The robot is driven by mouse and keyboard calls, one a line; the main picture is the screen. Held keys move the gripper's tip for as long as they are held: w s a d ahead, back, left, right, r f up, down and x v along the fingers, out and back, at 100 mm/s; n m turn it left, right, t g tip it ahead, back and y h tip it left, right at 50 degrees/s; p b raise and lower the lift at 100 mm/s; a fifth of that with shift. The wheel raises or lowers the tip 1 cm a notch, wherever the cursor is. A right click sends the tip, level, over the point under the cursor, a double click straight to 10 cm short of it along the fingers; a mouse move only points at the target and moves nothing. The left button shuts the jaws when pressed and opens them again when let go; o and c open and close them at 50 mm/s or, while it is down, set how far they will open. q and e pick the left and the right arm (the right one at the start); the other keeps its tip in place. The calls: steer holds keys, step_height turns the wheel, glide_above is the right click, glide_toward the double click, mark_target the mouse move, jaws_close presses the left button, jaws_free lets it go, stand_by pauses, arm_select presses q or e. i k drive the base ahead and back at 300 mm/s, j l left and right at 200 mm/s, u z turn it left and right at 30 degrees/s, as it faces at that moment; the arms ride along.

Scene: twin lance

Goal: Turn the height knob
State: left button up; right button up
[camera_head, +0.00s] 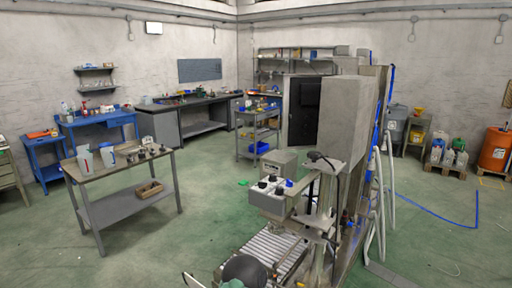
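A machine with a roller bed (277,250) stands at the bottom centre, with an upright metal frame (325,205) on its right side. A pale control box (268,203) with several dark knobs or buttons on top sits above the rollers. I cannot tell which part is the height knob. A dark rounded part (245,269) shows at the bottom edge, in front of the rollers; what it is cannot be made out. Neither of my grippers can be seen in the head view.
A work table (120,169) with pale containers stands at the left. A tall grey cabinet (350,120) with a dark opening rises behind the machine. White hoses (382,185) hang at its right. Green floor (210,215) is clear between table and machine. An orange barrel (494,150) stands far right.

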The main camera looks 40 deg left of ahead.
mark_target(315, 155)
steer(key=i+l+u, duration=0.15)
steer(key=u, duration=0.3)
steer(key=i+l+u, duration=0.5)
steer(key=u, duration=0.35)
steer(key=i+l+u, duration=0.15)
steer(key=l+u, duration=0.7)
